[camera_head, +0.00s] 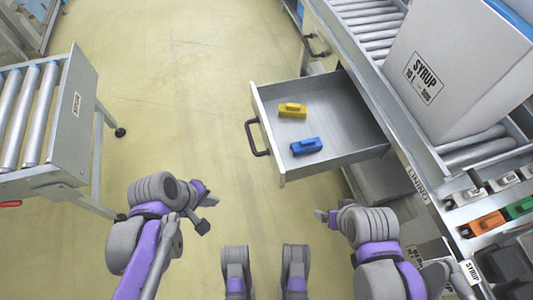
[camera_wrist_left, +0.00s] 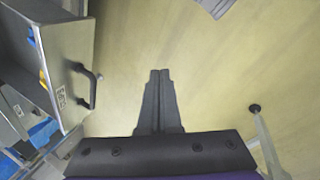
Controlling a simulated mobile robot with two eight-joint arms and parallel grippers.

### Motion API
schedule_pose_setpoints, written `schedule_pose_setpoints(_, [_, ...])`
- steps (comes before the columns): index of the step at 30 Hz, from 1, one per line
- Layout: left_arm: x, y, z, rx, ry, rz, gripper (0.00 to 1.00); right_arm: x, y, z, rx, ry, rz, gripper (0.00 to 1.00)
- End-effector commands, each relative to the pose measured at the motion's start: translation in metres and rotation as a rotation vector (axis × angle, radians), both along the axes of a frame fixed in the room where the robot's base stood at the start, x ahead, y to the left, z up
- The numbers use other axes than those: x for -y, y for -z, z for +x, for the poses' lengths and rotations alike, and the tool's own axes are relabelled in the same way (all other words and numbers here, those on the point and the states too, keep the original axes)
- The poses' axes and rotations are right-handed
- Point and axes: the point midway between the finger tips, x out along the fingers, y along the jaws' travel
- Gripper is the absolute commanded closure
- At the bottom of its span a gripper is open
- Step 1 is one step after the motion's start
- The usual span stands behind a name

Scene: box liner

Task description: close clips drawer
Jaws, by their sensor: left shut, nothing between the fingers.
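The clips drawer (camera_head: 345,97) is pulled out of the conveyor bench on the right in the head view. Its black handle (camera_head: 256,138) faces left. A yellow clip (camera_head: 292,110) and a blue clip (camera_head: 306,146) lie inside. In the left wrist view the drawer front (camera_wrist_left: 66,70) and handle (camera_wrist_left: 92,86) are at the left. My left gripper (camera_head: 209,200) is below and left of the handle, apart from it; its fingers (camera_wrist_left: 160,72) are together and empty. My right gripper (camera_head: 321,215) is below the drawer, apart from it; its fingers are too small to judge.
A roller conveyor (camera_head: 375,28) with a large white SYRUP box (camera_head: 455,65) runs along the right. A bin rack (camera_head: 490,207) is at the lower right. A wheeled roller cart (camera_head: 75,105) stands at the left. The floor (camera_head: 190,90) between is clear.

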Motion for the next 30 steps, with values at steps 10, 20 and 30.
schedule_pose_setpoints(10, [0.036,-0.077,0.062,-0.452,-0.751,-0.581,1.0,0.0,-0.077,-0.008,0.025,0.0,0.0,0.09])
schedule_pose_setpoints(20, [0.052,-0.071,0.075,-0.558,-0.856,-0.669,1.0,0.0,-0.076,-0.008,0.024,0.0,0.0,0.09])
schedule_pose_setpoints(30, [0.1,-0.02,0.088,-0.555,-0.853,-0.666,1.0,0.0,-0.052,-0.006,0.016,0.0,0.0,0.09])
